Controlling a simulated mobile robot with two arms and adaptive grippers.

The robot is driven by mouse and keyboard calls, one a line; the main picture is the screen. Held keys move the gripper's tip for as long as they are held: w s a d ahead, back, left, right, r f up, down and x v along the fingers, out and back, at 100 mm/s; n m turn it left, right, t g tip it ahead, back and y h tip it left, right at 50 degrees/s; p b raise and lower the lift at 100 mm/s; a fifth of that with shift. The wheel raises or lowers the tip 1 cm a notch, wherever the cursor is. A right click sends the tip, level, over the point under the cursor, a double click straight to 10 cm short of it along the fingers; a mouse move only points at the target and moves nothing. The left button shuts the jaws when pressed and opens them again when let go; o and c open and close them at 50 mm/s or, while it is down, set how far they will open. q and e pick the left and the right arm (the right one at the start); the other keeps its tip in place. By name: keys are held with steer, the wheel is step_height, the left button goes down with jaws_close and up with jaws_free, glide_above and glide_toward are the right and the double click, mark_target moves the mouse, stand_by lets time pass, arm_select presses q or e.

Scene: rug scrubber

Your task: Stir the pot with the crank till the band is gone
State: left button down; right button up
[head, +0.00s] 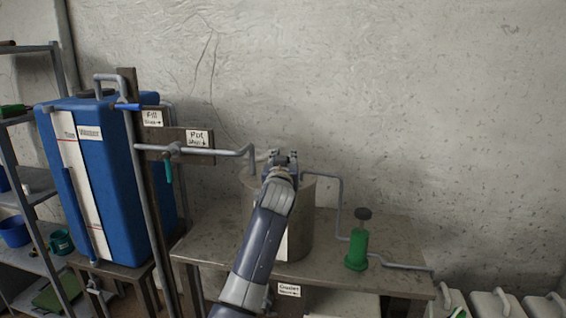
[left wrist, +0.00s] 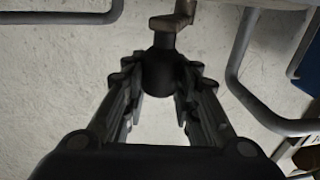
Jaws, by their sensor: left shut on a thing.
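The grey cylindrical pot (head: 305,222) stands on a metal table, partly hidden behind my left arm. My left gripper (head: 283,158) is over the top of the pot. In the left wrist view my left gripper (left wrist: 162,88) is shut on a dark round crank knob (left wrist: 161,70), between its fingertips. A brownish crank arm (left wrist: 172,24) runs from the knob to the top edge of that view. I cannot make out the band, and the pot's inside is hidden. My right gripper is not in view.
A blue water tank (head: 98,180) stands at left beside pipes. A pipe (head: 225,151) with a teal-handled valve leads toward the pot. A green pump or valve body (head: 357,249) with a black knob is right of the pot. The table (head: 215,240) has bare room left of the pot.

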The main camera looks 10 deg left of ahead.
arm_select(q)
steer(key=shift+w+d+f, duration=0.2)
steer(key=shift+d+f, duration=0.05)
steer(key=shift+d, duration=0.3)
steer(key=shift+w+d, duration=0.1)
steer(key=shift+d, duration=0.1)
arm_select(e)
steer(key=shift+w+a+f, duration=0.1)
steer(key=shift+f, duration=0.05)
